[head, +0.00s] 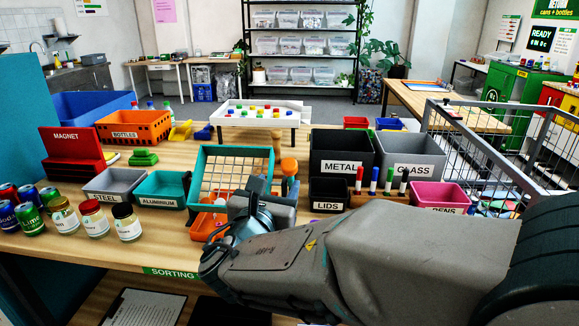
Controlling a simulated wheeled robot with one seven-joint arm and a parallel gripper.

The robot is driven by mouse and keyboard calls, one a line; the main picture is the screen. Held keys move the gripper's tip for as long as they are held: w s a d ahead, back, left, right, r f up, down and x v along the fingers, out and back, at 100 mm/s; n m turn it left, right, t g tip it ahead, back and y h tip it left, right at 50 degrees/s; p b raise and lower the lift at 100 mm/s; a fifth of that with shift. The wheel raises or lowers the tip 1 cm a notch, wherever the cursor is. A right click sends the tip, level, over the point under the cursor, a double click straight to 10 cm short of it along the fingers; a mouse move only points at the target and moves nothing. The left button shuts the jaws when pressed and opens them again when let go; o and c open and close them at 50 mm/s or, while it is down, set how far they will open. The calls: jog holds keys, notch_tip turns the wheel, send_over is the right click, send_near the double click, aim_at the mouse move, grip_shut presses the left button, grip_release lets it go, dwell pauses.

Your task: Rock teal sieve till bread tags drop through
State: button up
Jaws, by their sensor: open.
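The teal sieve (228,151) is a square teal frame with a pale open grid, near the middle of the sorting table. It looks tilted, with its grid facing me. An orange tray (203,225) shows partly below and in front of it, with an orange item inside. My gripper (262,195) is open at the sieve's front right side. My wrist hides the sieve's lower right corner, and I cannot tell whether the fingers touch the frame. I cannot pick out bread tags in the sieve.
Steel (113,185) and aluminium (163,188) bins stand left, with several cans and jars in front. Metal (340,155), glass (410,155) and lids (328,194) bins stand right, beside a marker block. A white raised tray (256,119) with small coloured pieces stands behind. A wire cage (485,150) is at right.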

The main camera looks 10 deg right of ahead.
aim_at(288, 166)
jog(key=x, duration=1)
